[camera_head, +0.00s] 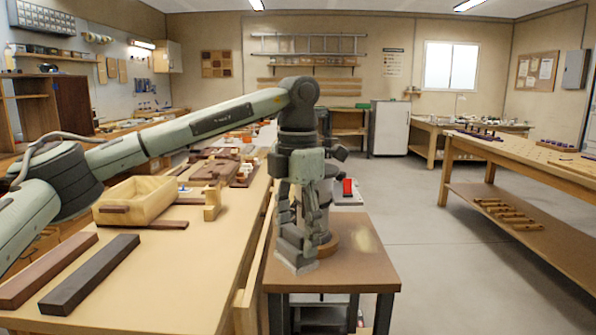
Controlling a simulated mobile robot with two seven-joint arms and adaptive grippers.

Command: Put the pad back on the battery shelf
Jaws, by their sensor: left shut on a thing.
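My left gripper (297,255) hangs down over the near left part of a small brown-topped stand (345,275). I cannot tell which surface is the battery shelf. My right gripper is not in view.
A long workbench (175,265) on the left bears dark wooden bars (90,275), an open wooden box (137,200) and several wooden pieces. A red item (347,187) stands behind the small stand. Another bench (530,163) is at right. The floor between is clear.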

